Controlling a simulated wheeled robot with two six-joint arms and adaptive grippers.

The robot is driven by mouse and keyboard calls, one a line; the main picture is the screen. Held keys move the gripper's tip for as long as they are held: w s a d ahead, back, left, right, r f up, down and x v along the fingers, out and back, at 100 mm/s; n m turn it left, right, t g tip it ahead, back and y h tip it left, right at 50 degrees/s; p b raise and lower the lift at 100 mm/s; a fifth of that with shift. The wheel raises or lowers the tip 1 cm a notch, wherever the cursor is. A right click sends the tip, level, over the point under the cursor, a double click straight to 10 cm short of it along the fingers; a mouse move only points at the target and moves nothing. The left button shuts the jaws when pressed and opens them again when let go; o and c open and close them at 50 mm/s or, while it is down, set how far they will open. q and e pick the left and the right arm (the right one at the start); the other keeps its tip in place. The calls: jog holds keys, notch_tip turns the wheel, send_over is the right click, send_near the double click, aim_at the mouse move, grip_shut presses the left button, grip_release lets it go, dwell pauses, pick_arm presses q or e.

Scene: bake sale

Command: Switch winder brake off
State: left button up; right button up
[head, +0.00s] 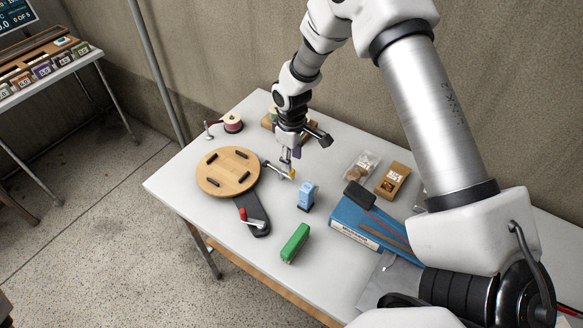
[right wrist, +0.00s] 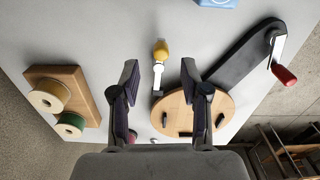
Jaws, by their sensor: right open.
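The winder has a round wooden disc (head: 228,172) with several black pegs, and a dark arm (head: 250,207) with a red-handled crank (head: 243,214). Its brake lever, a short metal lever with a yellow knob (head: 291,174), sticks out on the right side of the disc. My right gripper (head: 290,154) is over the lever, pointing down. In the right wrist view the open right gripper (right wrist: 160,72) has its fingers on either side of the lever and knob (right wrist: 160,48), apart from them. My left gripper is not in view.
A blue block-like item (head: 307,196) and a green block (head: 295,243) lie near the winder. A wooden spool holder (right wrist: 62,98) stands beside the gripper. A blue box (head: 365,228) and packets (head: 392,180) lie at right. A dark red spool (head: 231,123) is at the back left.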

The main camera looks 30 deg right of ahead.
notch_tip(320, 180, down, 5)
jog(key=shift+r+p, duration=0.15)
jog(key=shift+p, duration=0.15)
jog(key=shift+s, duration=0.1)
grip_shut()
jog(key=shift+a+r+m, duration=0.1)
jog(key=shift+a+m, duration=0.15)
jog(key=shift+m, duration=0.25)
grip_release()
notch_tip(320, 180, up, 12)
